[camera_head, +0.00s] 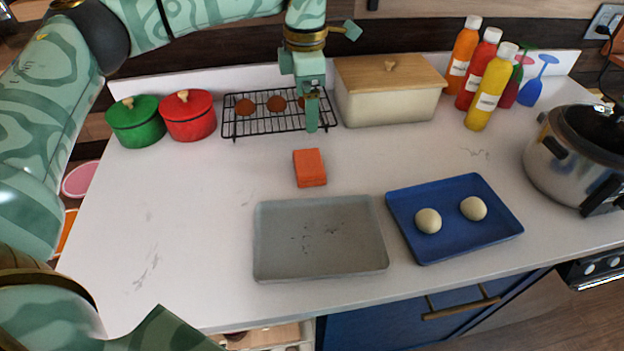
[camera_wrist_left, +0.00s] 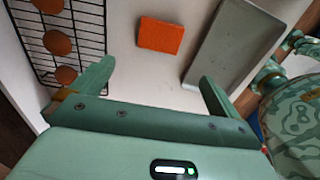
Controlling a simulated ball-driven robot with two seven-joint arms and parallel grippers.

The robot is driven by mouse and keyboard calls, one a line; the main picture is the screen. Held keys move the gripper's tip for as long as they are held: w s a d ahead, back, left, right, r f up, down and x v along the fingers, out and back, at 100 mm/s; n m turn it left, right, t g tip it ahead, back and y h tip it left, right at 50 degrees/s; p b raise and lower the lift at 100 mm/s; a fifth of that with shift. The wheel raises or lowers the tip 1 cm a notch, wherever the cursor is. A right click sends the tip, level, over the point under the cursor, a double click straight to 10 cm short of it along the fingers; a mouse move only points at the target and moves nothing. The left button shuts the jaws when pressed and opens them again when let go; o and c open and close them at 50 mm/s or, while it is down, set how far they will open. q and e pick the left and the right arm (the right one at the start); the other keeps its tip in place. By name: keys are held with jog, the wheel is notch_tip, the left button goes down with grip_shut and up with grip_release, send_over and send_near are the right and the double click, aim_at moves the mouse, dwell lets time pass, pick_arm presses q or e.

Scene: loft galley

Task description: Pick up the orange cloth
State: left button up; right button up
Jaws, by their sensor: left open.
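The orange cloth (camera_head: 310,168) is a small folded block lying on the white counter, behind the grey tray and in front of the wire rack. My left gripper (camera_head: 312,115) is above the counter near the rack's right end, behind the cloth and apart from it. In the left wrist view the cloth (camera_wrist_left: 161,36) lies beyond the fingertips, roughly between their lines. The left gripper (camera_wrist_left: 154,74) is open there, with nothing between its fingers. My right gripper is not in view.
The grey tray (camera_head: 320,240) is empty of objects. The blue tray (camera_head: 470,228) holds two pale balls. The wire rack (camera_head: 250,128) bears several brown round items. Green and red pots (camera_head: 189,118), a lidded bin (camera_head: 390,105) and bottles line the back. Counter left of the cloth is clear.

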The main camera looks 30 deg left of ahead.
pick_arm(q)
jog(key=b, duration=0.2)
send_over(304, 163)
jog(key=f, duration=1)
jog(key=shift+w+d+f, duration=0.15)
jog(key=shift+d+f, duration=0.05)
jog(key=shift+f, duration=0.15)
jog(key=f, duration=0.1)
jog(key=f+b, duration=0.1)
jog(key=f, duration=0.1)
jog(key=f+b, duration=0.1)
jog(key=f, duration=0.1)
jog(key=shift+a+f, duration=0.25)
jog(key=shift+r, duration=0.1)
jog(key=shift+c, duration=0.7)
jog(key=c, duration=0.6)
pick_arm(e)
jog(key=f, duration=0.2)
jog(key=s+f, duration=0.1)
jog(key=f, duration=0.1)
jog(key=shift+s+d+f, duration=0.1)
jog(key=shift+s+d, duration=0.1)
pick_arm(q)
jog(key=shift+c, duration=0.3)
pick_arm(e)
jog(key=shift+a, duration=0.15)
